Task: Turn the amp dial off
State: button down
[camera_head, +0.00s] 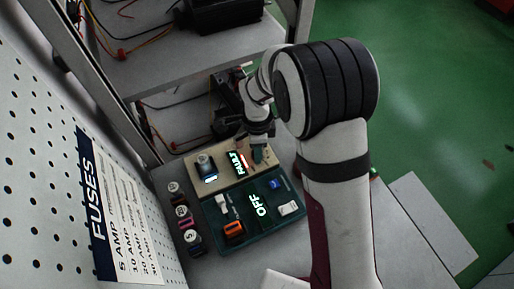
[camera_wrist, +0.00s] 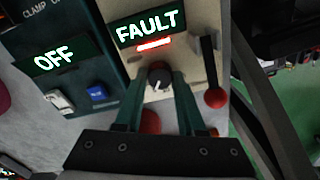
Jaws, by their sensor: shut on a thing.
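A dark round dial with a white pointer mark (camera_wrist: 159,78) sits on a beige panel (camera_wrist: 205,20), just below a lit FAULT display (camera_wrist: 148,27) with a red light under it. My gripper (camera_wrist: 158,88) has its two green fingers shut on the dial, one on each side. In the head view my gripper (camera_head: 258,150) is down at the beige panel's right part, beside the FAULT display (camera_head: 237,162), and hides the dial. A second dial (camera_head: 205,160) stands at the panel's left, above a small lit display. I cannot read any amp label.
A dark green panel (camera_head: 249,235) adjoins the beige one, with an OFF display (camera_head: 258,205), blue button (camera_head: 275,184) and white switch (camera_head: 288,208). A red-knobbed lever (camera_wrist: 215,98) stands right of the dial. Several fuses (camera_head: 181,211) lie at the left.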

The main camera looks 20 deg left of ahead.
jog(key=m, duration=0.4)
jog(key=shift+m, duration=0.3)
dwell(0.4)
jog(key=c, duration=0.5)
grip_release()
jog(key=shift+r, duration=0.15)
notch_tip(320, 180, up, 16)
jog(key=shift+f, duration=0.2)
